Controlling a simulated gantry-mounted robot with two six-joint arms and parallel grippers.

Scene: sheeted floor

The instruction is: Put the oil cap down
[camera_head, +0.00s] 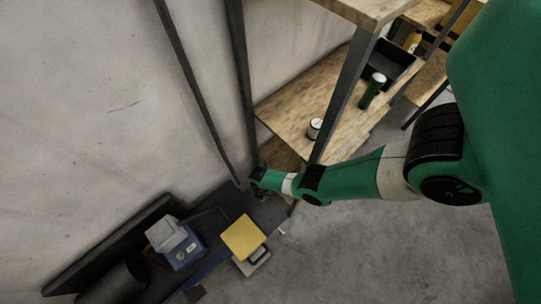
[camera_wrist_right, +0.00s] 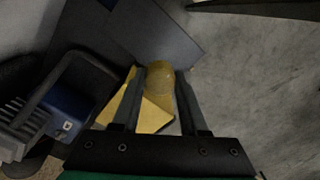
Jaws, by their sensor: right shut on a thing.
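The oil cap appears to be the round yellow-brown piece (camera_wrist_right: 160,76) between the fingertips in the right wrist view. My right gripper (camera_wrist_right: 160,88) is shut on it. In the head view my right arm comes in from the right, and the right gripper (camera_head: 258,188) is small and dark above the dark surface (camera_head: 212,202) by the wall. The cap cannot be made out there. Whether it touches anything below is unclear. My left gripper is in neither view.
A yellow-topped object (camera_head: 242,237) and a blue box with a grey top (camera_head: 184,250) stand on the dark surface. A metal post (camera_head: 345,95) stands near my arm. The grey floor (camera_head: 400,255) is clear.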

